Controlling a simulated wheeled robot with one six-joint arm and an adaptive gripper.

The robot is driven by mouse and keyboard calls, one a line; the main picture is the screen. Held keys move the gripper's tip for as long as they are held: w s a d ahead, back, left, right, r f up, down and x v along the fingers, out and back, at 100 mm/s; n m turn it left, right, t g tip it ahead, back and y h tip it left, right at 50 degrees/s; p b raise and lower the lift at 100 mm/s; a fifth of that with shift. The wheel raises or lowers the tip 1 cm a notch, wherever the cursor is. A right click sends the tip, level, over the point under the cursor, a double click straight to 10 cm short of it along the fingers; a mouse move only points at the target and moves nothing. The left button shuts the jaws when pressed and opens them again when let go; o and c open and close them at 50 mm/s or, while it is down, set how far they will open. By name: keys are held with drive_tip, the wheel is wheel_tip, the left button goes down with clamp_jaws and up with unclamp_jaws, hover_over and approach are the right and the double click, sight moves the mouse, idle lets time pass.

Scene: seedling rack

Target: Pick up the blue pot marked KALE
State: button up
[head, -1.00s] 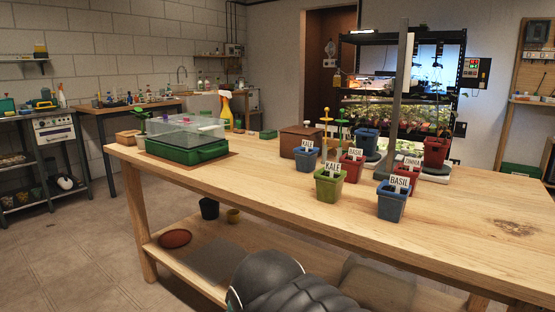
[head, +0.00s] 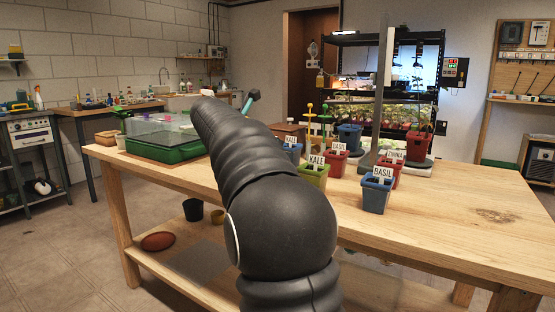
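The blue pot marked KALE (head: 292,153) stands upright on the wooden table, in the back row of pots; my arm covers part of its left side. A green pot marked KALE (head: 314,175) is in front of it to the right. My dark arm rises across the middle of the head view, left of the pots. A small teal and dark piece at its far end (head: 250,101) seems to be part of my gripper, above and left of the blue pot. The fingers are mostly hidden, so their opening cannot be told.
A blue BASIL pot (head: 376,195), a red BASIL pot (head: 338,163) and a red pot (head: 389,176) stand nearby. A grey post (head: 386,90) rises behind them. A green tray with a clear lid (head: 165,152) is at left. The table's right part (head: 470,220) is clear.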

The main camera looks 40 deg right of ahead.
sight(290, 145)
drive_tip(key=shift+n+h, duration=0.3)
drive_tip(key=shift+n, duration=0.2)
drive_tip(key=x, duration=1)
drive_tip(key=r+x, duration=0.1)
drive_tip(key=x, duration=0.4)
drive_tip(key=shift+w+d, duration=0.35)
drive_tip(key=shift+w, duration=0.05)
drive_tip(key=c, duration=1.3)
